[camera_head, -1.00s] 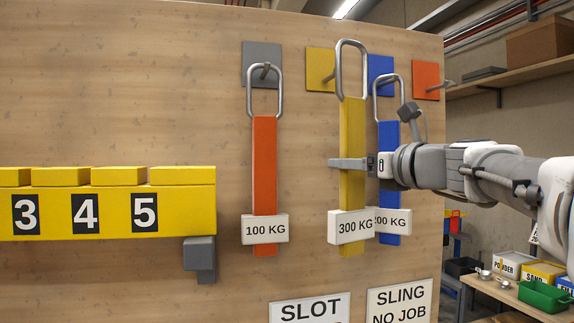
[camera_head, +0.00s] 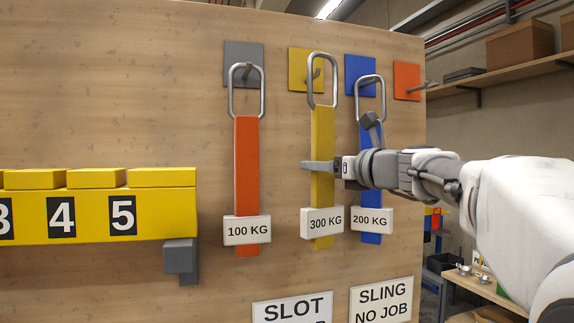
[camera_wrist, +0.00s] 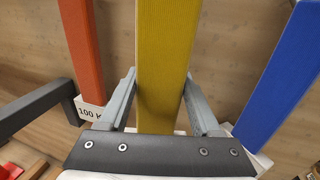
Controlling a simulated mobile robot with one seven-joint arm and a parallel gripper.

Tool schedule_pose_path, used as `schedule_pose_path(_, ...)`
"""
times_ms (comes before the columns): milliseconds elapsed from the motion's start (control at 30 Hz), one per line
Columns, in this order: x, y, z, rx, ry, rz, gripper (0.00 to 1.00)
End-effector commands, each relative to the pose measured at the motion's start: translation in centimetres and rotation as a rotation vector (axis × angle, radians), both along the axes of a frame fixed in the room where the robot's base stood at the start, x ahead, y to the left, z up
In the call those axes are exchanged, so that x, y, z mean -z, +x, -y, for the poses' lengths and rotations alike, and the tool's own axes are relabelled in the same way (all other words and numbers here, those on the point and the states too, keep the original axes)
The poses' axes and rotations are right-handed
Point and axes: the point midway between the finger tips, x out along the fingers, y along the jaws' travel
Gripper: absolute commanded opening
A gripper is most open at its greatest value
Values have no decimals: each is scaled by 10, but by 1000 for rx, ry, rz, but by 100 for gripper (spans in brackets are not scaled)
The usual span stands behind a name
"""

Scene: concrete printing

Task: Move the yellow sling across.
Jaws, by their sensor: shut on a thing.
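The yellow sling (camera_head: 322,135) hangs upright, with a metal loop on top and a 300 KG tag (camera_head: 322,222) near its lower end. My gripper (camera_head: 322,167) is shut on its strap, above the tag. In the wrist view the yellow strap (camera_wrist: 165,60) runs between my two fingers (camera_wrist: 163,105). The sling's loop (camera_head: 322,80) is in front of the yellow hook plate (camera_head: 299,62), overlapping its hook. I cannot tell whether the loop rests on that hook.
An orange 100 KG sling (camera_head: 247,170) hangs at the grey plate (camera_head: 243,50) on the left. A blue 200 KG sling (camera_head: 371,190) hangs close on the right, partly behind my arm. The orange plate's hook (camera_head: 408,80) is bare. A yellow numbered beam (camera_head: 95,225) is at left.

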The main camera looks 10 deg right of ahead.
Motion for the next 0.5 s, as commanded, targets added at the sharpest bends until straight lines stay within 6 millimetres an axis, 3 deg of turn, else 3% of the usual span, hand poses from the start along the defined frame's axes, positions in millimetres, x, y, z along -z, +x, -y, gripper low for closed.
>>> schedule_pose_path(500,0,30,-6,0,0,2,0)
